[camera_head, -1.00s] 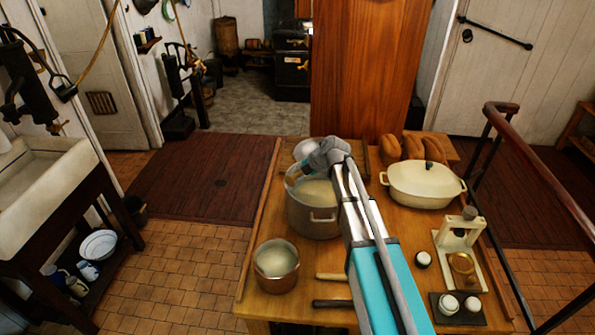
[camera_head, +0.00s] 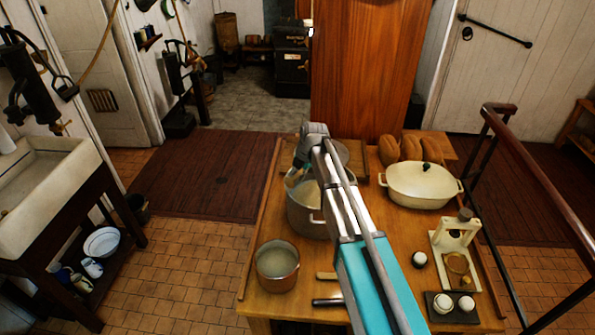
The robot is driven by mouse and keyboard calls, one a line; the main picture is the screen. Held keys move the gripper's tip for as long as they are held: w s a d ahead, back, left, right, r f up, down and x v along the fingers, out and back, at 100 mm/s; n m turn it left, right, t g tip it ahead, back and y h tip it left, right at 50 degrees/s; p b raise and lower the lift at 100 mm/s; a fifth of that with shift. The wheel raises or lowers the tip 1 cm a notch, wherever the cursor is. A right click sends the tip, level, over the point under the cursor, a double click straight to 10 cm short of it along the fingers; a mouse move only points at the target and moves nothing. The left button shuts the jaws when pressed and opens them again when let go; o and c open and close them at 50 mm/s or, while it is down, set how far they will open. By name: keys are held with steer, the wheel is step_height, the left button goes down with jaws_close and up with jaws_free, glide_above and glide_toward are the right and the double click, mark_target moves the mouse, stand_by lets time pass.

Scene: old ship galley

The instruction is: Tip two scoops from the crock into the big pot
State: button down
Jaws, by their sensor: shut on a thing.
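The big pot (camera_head: 305,222), grey metal with side handles and pale contents, stands on the wooden table. My arm crosses in front of its right side. My gripper (camera_head: 294,174) points down over the pot's left rim. It is shut on a small, partly hidden thing with a pale part (camera_head: 291,180), perhaps the scoop; its lower end and any load are not clear. A smaller brown round vessel (camera_head: 277,277), perhaps the crock, stands open at the table's front left with pale contents inside.
Bread loaves (camera_head: 411,147) and a lidded cream casserole (camera_head: 424,188) stand at right. Handled tools (camera_head: 327,301) lie near the front edge.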

mark_target(298, 172)
steer(key=shift+w+a+r+g+h, duration=0.2)
steer(key=shift+w+g+h, duration=0.1)
steer(key=shift+h, duration=0.1)
steer(key=r+h+p, duration=0.1)
steer(key=p, duration=0.1)
steer(key=r+g+p, duration=0.1)
steer(key=r, duration=0.1)
steer(key=shift+s+d+r+h+p, duration=0.1)
steer(key=shift+s+h+p, duration=0.1)
steer(key=shift+h+p, duration=0.2)
